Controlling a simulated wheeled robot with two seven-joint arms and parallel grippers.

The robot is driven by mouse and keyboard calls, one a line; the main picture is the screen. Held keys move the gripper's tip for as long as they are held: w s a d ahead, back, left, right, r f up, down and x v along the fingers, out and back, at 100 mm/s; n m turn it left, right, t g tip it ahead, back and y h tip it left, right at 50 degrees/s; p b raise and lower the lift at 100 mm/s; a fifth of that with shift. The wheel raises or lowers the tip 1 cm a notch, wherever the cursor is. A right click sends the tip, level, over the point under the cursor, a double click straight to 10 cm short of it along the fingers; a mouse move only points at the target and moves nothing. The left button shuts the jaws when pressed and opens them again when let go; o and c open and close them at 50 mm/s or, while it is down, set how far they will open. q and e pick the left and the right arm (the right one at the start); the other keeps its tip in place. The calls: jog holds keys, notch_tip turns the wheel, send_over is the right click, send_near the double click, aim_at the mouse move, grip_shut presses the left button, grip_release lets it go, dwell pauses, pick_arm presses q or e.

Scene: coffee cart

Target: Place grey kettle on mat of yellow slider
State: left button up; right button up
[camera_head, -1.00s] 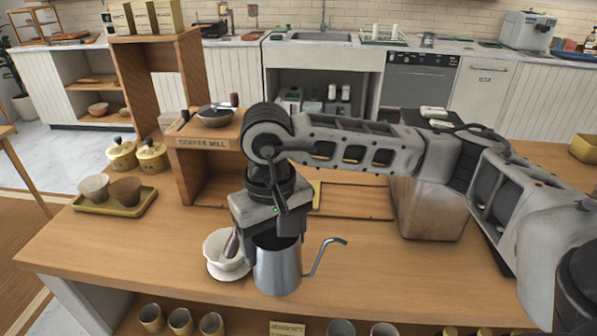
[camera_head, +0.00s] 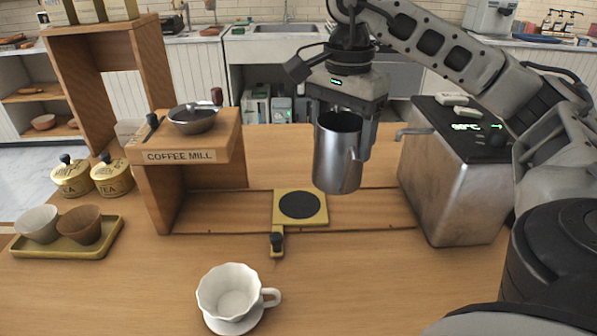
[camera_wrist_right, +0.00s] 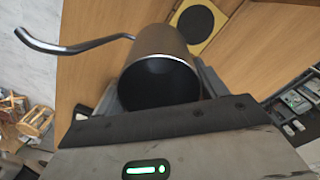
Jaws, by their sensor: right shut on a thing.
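The grey kettle (camera_head: 338,160) is a metal cylinder held upright above the table, with its spout pointing right in the head view. My right gripper (camera_head: 345,108) is shut on the kettle near its rim. In the right wrist view the kettle (camera_wrist_right: 160,75) shows its open mouth, with the thin spout to the left. The yellow slider (camera_head: 281,222) lies on the table, and its round black mat (camera_head: 301,205) is bare. The kettle is above and to the right of the mat in the head view. The mat also shows in the right wrist view (camera_wrist_right: 195,24). My left gripper is out of view.
The coffee mill stand (camera_head: 190,156) is left of the slider. A metal box with a temperature display (camera_head: 458,180) stands to the right. A white dripper cup (camera_head: 230,293) is in front. A tray (camera_head: 100,245) with two cups lies at left.

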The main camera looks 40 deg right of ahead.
jog(key=w+f, duration=0.2)
jog(key=f, duration=0.1)
jog(key=w+f+p, duration=0.1)
jog(key=w+f, duration=0.2)
jog(key=w+f+p, duration=0.1)
jog(key=w+f, duration=0.2)
jog(key=shift+w+a+f, duration=0.25)
jog(key=shift+f, duration=0.65)
jog(key=o, duration=1.3)
notch_tip(320, 180, up, 12)
jog(key=shift+r+b, duration=0.2)
jog(key=shift+b, duration=0.2)
jog(key=shift+s+f, duration=0.1)
